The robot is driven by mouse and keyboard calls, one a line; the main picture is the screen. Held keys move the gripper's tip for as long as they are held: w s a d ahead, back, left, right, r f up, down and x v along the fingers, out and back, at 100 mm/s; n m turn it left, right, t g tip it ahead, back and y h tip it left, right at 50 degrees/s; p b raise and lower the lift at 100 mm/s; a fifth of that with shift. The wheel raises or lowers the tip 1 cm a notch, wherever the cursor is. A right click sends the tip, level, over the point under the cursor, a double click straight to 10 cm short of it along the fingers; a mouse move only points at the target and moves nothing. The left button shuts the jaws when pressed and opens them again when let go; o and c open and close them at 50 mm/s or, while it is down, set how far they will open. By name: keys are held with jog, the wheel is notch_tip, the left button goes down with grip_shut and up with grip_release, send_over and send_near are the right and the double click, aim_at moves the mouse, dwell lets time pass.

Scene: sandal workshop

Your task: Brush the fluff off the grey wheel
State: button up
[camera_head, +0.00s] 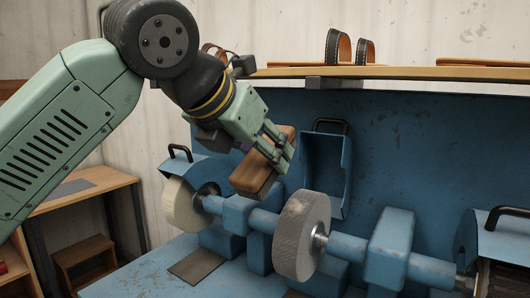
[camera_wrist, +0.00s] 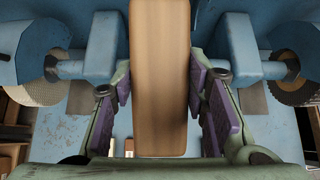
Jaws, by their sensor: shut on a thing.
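My gripper (camera_head: 277,152) is shut on the wooden back of a brush (camera_head: 258,170). In the wrist view, the purple-padded fingers clasp the brush's wooden back (camera_wrist: 160,80) from both sides. Dark bristles show under the brush in the head view. The grey wheel (camera_head: 302,237) sits on the machine's shaft, to the right of and below the brush, apart from it.
A cream wheel (camera_head: 185,206) is at the shaft's left end, under a blue hood with a black handle. Blue bearing blocks (camera_head: 390,241) stand along the shaft. An open blue hood (camera_head: 323,172) is behind the grey wheel. A shelf (camera_head: 400,72) with sandals runs above.

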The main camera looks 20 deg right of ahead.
jog(key=shift+f, duration=0.15)
notch_tip(320, 180, down, 6)
jog(key=w+d+b, duration=0.2)
jog(key=b, duration=0.2)
jog(key=shift+d, duration=0.35)
jog(key=shift+w+d+f+b, duration=0.2)
jog(key=shift+f+b, duration=0.2)
jog(key=shift+b, duration=0.05)
jog(key=shift+w+d+f+b, duration=0.15)
jog(key=shift+f+b, duration=0.25)
jog(key=shift+b, duration=0.05)
dwell(0.7)
jog(key=shift+s, duration=0.1)
jog(key=shift+s+d+r+b, duration=0.1)
jog(key=shift+s+d+b, duration=0.3)
jog(key=shift+s+d, duration=0.7)
jog(key=shift+s+d+b, duration=0.2)
jog(key=shift+s+d, duration=0.2)
jog(key=shift+s, duration=0.2)
jog(key=shift+s+d+b, duration=0.2)
jog(key=shift+s+d, duration=0.15)
jog(key=shift+s, duration=0.25)
jog(key=shift+f, duration=0.2)
jog(key=shift+r, duration=0.1)
